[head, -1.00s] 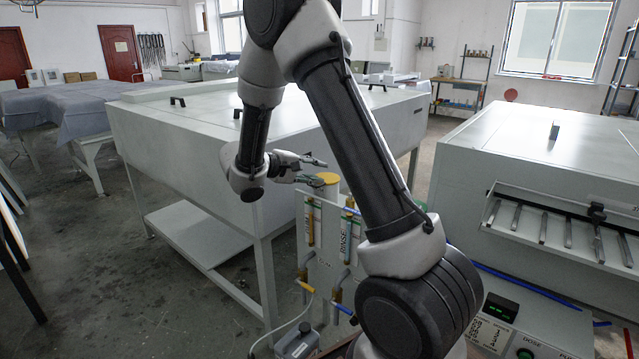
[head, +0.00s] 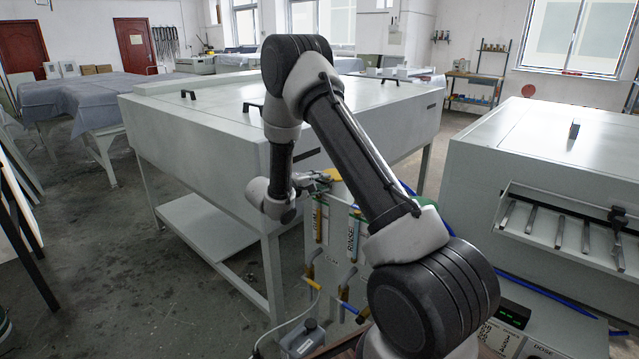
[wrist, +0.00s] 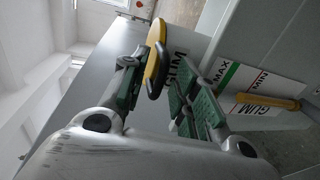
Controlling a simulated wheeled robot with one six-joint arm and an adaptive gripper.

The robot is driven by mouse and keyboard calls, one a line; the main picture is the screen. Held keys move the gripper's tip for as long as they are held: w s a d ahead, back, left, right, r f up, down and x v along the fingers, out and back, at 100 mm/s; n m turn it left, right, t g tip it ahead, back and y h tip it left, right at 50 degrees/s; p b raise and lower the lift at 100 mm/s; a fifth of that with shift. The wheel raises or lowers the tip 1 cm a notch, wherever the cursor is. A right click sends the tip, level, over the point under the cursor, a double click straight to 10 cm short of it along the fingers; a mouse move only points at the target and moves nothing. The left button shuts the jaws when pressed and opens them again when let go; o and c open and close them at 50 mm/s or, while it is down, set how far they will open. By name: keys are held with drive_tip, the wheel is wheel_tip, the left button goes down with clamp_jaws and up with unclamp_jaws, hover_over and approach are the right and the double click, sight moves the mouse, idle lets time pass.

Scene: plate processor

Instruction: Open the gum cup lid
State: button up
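The gum cup's round yellow lid (wrist: 155,62) shows nearly edge-on in the wrist view, and as a small yellow patch (head: 333,174) at my gripper in the head view. The GUM lettering (wrist: 178,70) is beside it, partly hidden by a finger. My gripper (wrist: 158,95) is open, with green-padded fingers. One finger is on the upper side of the lid and the other on its lower side. The lid's edge lies in line with the gap; I cannot tell whether the pads touch it. In the head view my gripper (head: 318,182) is at the lid.
A panel with GUM (head: 318,226) and RINSE (head: 353,233) labels stands below. A yellow level tube (wrist: 268,101) is on the GUM gauge. The large grey machine (head: 210,140) is close behind, and another grey machine (head: 540,150) is at right.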

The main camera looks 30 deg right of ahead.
drive_tip(key=shift+c, duration=0.3)
clamp_jaws()
